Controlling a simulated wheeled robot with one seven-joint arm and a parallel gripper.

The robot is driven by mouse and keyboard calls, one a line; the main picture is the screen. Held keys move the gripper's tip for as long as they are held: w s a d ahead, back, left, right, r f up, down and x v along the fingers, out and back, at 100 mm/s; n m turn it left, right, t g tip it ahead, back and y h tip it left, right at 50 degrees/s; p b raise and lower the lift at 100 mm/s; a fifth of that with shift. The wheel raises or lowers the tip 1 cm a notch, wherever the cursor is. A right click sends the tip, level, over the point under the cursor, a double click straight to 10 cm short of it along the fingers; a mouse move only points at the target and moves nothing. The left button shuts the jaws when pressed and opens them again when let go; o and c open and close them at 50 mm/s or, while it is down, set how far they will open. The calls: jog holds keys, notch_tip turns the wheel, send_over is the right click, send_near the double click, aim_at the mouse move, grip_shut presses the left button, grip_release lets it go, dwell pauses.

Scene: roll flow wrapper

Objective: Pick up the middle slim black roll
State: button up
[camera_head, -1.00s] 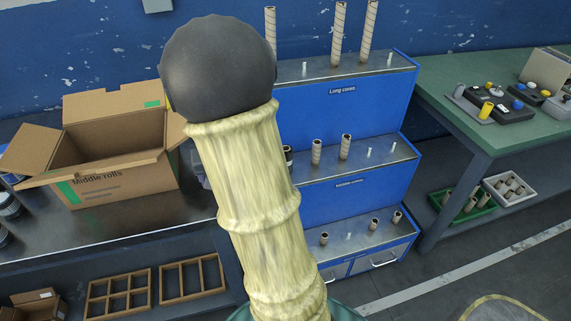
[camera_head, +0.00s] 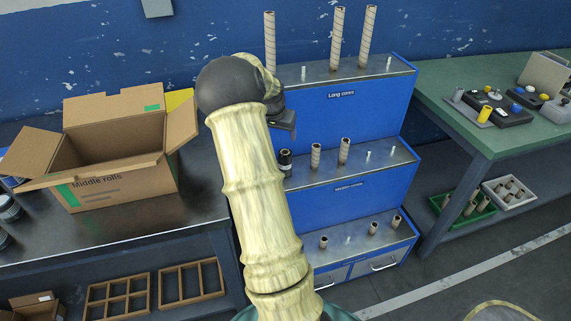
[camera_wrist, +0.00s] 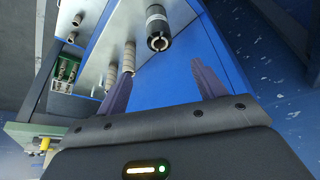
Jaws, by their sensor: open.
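A slim black roll (camera_head: 285,163) stands upright at the left end of the middle step of the blue rack. Its top lies just below my gripper (camera_head: 281,115), which is partly hidden behind my arm. In the wrist view the black roll (camera_wrist: 158,27) shows its hollow end beyond the fingers, apart from them. My gripper's two fingers (camera_wrist: 164,78) are spread, with nothing between them.
Tan cores (camera_head: 344,151) stand right of the roll on the same step. Tall cores (camera_head: 339,38) stand on the top step. An open carton (camera_head: 125,185) marked Middle rolls sits on the left bench. More dark rolls (camera_head: 9,208) are at the bench's left edge.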

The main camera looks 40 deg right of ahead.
aim_at(285, 154)
jog(key=b+x, duration=0.1)
jog(key=x, duration=1)
jog(key=shift+d+f, duration=0.15)
jog(key=shift+f, duration=0.1)
jog(key=shift+f, duration=0.1)
jog(key=b+x, duration=0.1)
jog(key=x, duration=0.4)
jog(key=shift+f, duration=0.1)
jog(key=c, duration=1.2)
jog(key=shift+o, duration=0.2)
